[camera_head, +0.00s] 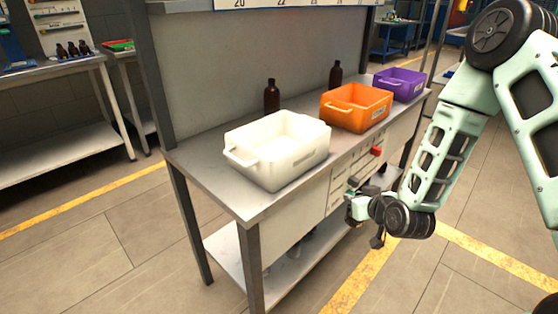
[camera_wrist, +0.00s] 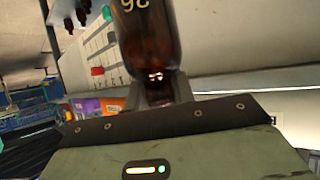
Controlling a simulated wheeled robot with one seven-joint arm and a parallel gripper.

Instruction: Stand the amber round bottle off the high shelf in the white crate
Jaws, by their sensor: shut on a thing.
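In the head view my gripper (camera_head: 358,207) hangs in front of the bench, to the right of and lower than the white crate; I cannot make out the held bottle there. The white crate (camera_head: 290,163) stands on the near end of the bench top, with no bottle visible inside; part of its floor is hidden.
An orange crate (camera_head: 352,121) and a purple crate (camera_head: 408,77) stand farther along the bench. Dark bottles stand behind the white crate (camera_head: 272,98) and the orange crate (camera_head: 336,75). A red part (camera_head: 376,151) sticks out of the bench front. Bare bench top (camera_head: 232,196) lies before the white crate.

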